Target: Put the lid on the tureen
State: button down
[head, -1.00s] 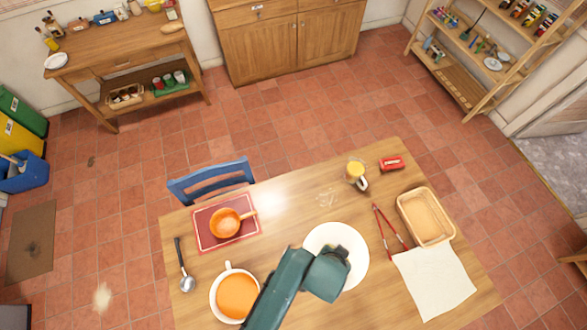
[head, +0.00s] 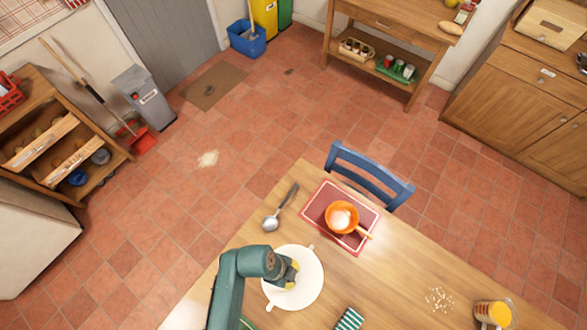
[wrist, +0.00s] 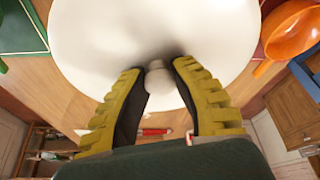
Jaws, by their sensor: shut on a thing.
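My gripper (head: 289,272) is shut on the small knob of the white round lid (head: 308,287). In the wrist view the two yellow-ridged fingers (wrist: 157,72) close on either side of the knob, and the lid (wrist: 100,30) fills the upper middle. In the head view the lid lies over the white tureen, whose small handle (head: 311,247) sticks out past the lid's edge. The tureen's inside is hidden under the lid. I cannot tell whether the lid rests on the rim or hangs just above it.
An orange saucepan (head: 341,217) stands on a red mat (head: 314,205) beyond the tureen. A ladle (head: 271,223) lies left of the mat. A green-striped cloth (head: 349,320), scattered crumbs (head: 439,299) and a yellow-filled jug (head: 492,313) are to the right. A blue chair (head: 370,175) stands behind the table.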

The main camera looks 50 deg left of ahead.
jog(key=shift+s+f, duration=0.1)
jog(key=shift+f, duration=0.15)
notch_tip(320, 180, down, 6)
jog(key=b, duration=0.5)
jog(key=shift+b, duration=0.4)
jog(key=shift+a, duration=0.15)
jog(key=shift+f+p, duration=0.3)
jog(key=shift+f, duration=0.2)
dwell(1.5)
jog(key=shift+c, duration=1.7)
grip_release()
